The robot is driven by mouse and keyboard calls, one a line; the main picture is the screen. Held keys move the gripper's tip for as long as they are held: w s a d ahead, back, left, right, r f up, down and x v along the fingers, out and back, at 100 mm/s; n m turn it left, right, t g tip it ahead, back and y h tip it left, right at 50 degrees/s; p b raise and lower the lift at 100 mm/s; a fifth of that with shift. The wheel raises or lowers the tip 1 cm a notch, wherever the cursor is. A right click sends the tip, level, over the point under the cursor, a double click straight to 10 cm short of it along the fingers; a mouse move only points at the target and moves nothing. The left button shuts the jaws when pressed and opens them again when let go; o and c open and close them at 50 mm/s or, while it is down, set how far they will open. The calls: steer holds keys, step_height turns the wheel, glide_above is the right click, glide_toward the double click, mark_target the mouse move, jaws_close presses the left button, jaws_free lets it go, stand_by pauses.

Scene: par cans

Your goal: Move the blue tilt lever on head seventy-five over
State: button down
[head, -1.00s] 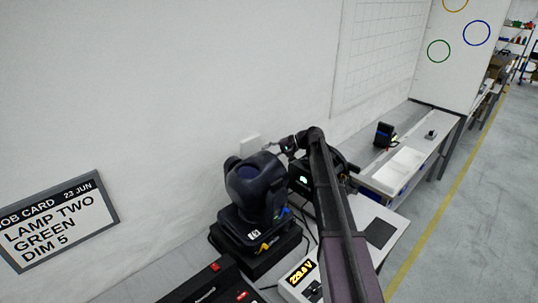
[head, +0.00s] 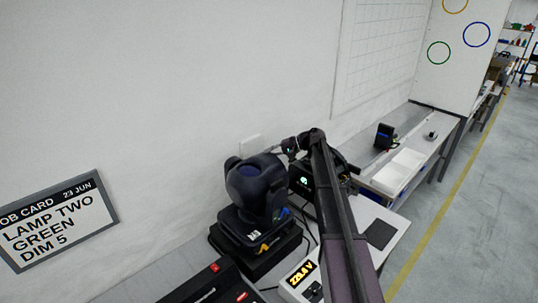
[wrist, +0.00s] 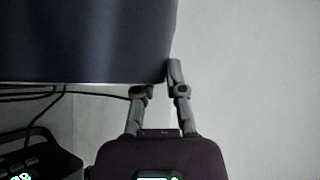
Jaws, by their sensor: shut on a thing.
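The dark moving-head lamp (head: 256,188) stands on its black base on the bench in the head view. A small blue part (head: 283,214) shows low on its right side; I cannot tell if it is the tilt lever. A dark housing (wrist: 85,40) fills the upper left of the wrist view. My gripper (head: 270,150) is behind the lamp's upper right side, close to the wall. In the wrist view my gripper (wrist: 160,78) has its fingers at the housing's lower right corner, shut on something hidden. No blue shows between the fingers.
A second dark unit (head: 303,182) with a lit display stands right of the lamp, partly behind my arm. A voltage meter (head: 300,280) and a black console (head: 212,288) lie in front. Cables (wrist: 50,94) run below the housing. The wall (head: 150,80) is close behind.

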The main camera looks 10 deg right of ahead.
steer(key=shift+w+d+f, duration=0.2)
steer(key=shift+d+f, duration=0.1)
steer(key=shift+f, duration=0.3)
steer(key=shift+s+r, duration=0.1)
steer(key=c, duration=0.9)
jaws_free()
steer(key=shift+o, duration=0.9)
